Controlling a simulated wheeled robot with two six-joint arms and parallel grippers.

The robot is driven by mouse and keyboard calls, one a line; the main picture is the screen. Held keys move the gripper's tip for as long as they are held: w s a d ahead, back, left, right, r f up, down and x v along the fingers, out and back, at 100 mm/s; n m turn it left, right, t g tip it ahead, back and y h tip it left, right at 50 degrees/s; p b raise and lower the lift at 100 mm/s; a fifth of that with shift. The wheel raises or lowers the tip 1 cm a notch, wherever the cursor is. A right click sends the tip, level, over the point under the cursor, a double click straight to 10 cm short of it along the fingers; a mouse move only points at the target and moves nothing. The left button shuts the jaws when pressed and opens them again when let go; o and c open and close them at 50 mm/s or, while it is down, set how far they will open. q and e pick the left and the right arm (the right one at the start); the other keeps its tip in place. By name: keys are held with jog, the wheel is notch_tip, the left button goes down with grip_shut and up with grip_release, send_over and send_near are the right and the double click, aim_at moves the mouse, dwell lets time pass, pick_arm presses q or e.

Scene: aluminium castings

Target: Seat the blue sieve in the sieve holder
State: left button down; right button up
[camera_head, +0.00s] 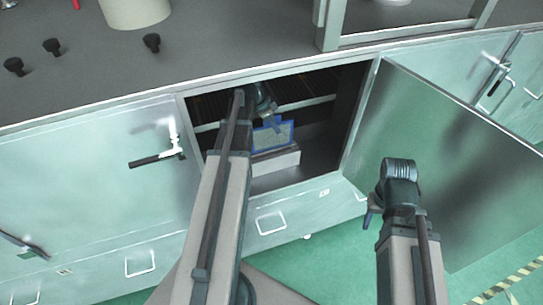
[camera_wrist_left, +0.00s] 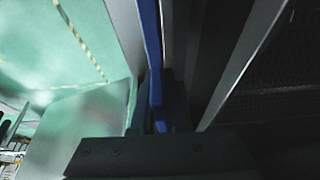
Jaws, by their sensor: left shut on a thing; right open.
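The blue sieve (camera_head: 273,136), a blue frame around a pale mesh, stands nearly upright inside the open cabinet. My left gripper (camera_head: 272,122) is shut on its upper edge. In the left wrist view the sieve (camera_wrist_left: 152,45) shows edge-on as a blue strip between the dark fingers (camera_wrist_left: 155,110). A pale block (camera_head: 276,161), which looks like the sieve holder, lies below and behind the sieve's lower edge; I cannot tell whether they touch. Any slot in it is hidden. My right gripper (camera_head: 370,213) is open and empty, outside the cabinet.
The cabinet door (camera_head: 440,140) stands open at the right. Dark shelves (camera_head: 300,92) lie inside behind the sieve. The worktop (camera_head: 220,50) overhangs above, with black knobs (camera_head: 152,41) and a pale container (camera_head: 135,10). Green floor lies free at the lower right.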

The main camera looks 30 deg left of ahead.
aim_at(262, 127)
pick_arm(q)
jog(key=shift+f+b, duration=5)
jog(key=shift+f, duration=0.15)
jog(key=c, duration=0.9)
grip_release()
jog(key=p+v, duration=1)
jog(key=v, duration=0.1)
jog(key=shift+d, duration=0.2)
jog(key=shift+p+v, duration=0.6)
jog(key=shift+v, duration=0.2)
jog(key=shift+f, duration=0.1)
